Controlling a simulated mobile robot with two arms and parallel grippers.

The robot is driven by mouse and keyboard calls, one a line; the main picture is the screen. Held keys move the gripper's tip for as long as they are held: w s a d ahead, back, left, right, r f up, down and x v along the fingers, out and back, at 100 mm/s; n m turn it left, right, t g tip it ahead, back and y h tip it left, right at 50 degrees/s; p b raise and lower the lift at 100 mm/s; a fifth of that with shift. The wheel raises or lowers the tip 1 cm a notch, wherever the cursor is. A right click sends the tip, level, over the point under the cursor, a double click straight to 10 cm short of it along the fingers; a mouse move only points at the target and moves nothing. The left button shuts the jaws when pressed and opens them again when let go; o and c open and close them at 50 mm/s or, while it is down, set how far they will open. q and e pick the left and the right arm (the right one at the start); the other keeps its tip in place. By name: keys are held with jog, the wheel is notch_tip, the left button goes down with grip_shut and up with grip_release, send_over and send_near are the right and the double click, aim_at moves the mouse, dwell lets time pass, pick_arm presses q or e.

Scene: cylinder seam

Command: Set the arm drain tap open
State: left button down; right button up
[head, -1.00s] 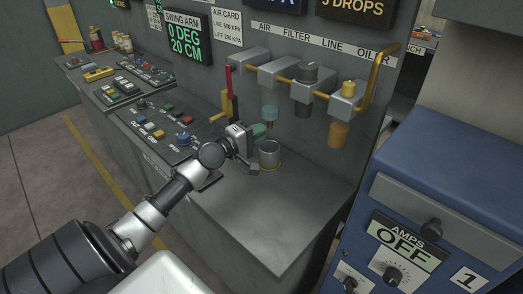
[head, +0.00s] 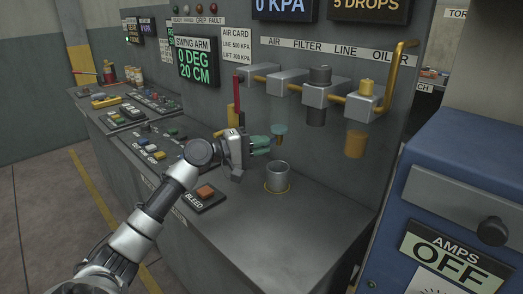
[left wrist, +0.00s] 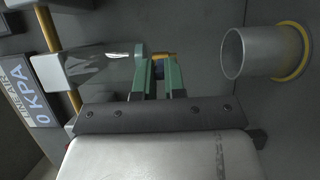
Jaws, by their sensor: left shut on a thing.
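The drain tap is a small brass-coloured piece (head: 279,141) under the teal see-through filter bowl (head: 279,129), above the bench. My left gripper (head: 268,146) has its green fingers level at the tap, coming from the left. In the left wrist view the fingertips (left wrist: 161,66) close around the brass tap (left wrist: 163,56), which is mostly hidden between them. The clear bowl (left wrist: 100,62) shows beside the fingers there. The tap's setting cannot be made out. My right gripper is out of view.
A grey metal cup (head: 279,177) stands on a yellow ring below the tap; it also shows in the left wrist view (left wrist: 233,53). A red lever (head: 237,101) rises behind my gripper. An orange BLEED button (head: 205,192) sits near my forearm. The front bench top is clear.

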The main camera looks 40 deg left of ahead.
pick_arm(q)
jog(key=shift+f, duration=0.1)
jog(key=c, duration=1.2)
grip_release()
jog(key=b+v, duration=0.2)
jog(key=v, duration=0.8)
jog(key=shift+s+a, duration=0.15)
jog(key=shift+s, duration=0.2)
